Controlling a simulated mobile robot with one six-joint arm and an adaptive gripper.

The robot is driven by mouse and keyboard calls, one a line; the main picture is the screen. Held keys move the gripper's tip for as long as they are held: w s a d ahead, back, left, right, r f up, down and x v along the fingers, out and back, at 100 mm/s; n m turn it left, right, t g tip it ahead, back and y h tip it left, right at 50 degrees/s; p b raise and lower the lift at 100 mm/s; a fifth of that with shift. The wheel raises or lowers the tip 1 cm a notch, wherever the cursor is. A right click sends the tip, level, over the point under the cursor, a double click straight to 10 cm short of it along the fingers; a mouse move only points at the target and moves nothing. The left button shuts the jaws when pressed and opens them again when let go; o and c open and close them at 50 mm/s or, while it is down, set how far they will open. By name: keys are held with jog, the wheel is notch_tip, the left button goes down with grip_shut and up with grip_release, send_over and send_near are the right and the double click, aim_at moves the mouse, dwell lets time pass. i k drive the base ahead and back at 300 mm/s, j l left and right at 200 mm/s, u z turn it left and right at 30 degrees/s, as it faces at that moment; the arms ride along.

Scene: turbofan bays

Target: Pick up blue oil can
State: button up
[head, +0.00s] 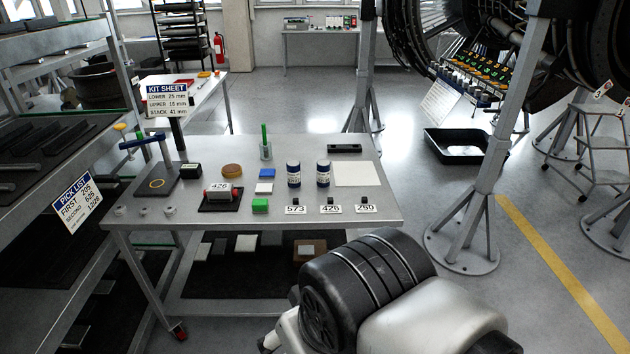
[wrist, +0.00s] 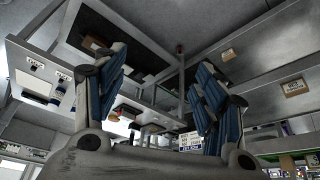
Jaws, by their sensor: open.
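Two dark blue cans with white labels stand upright side by side on the grey metal table, a left one (head: 294,174) and a right one (head: 323,173). The label print is too small to read, so I cannot tell which, if either, is the oil can. My gripper (wrist: 160,65) shows in the wrist view, its two blue-padded fingers spread apart with nothing between them. The gripper is not visible in the head view, where only my arm shows at the bottom.
A grey stand (head: 465,235) rises to the right. Open floor lies behind the table.

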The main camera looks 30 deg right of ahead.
aim_at(293, 167)
jog(key=j+u, duration=0.5)
jog(key=j, duration=0.6)
jog(key=j+u, duration=0.5)
jog(key=j, duration=0.6)
jog(key=z, duration=2.2)
jog(key=i+j, duration=0.15)
jog(key=i, duration=0.5)
jog(key=i+j, duration=0.2)
jog(key=i, duration=0.45)
jog(key=i+j+u, duration=0.1)
jog(key=i, duration=0.55)
jog(key=i+j, duration=0.2)
jog(key=i, duration=0.45)
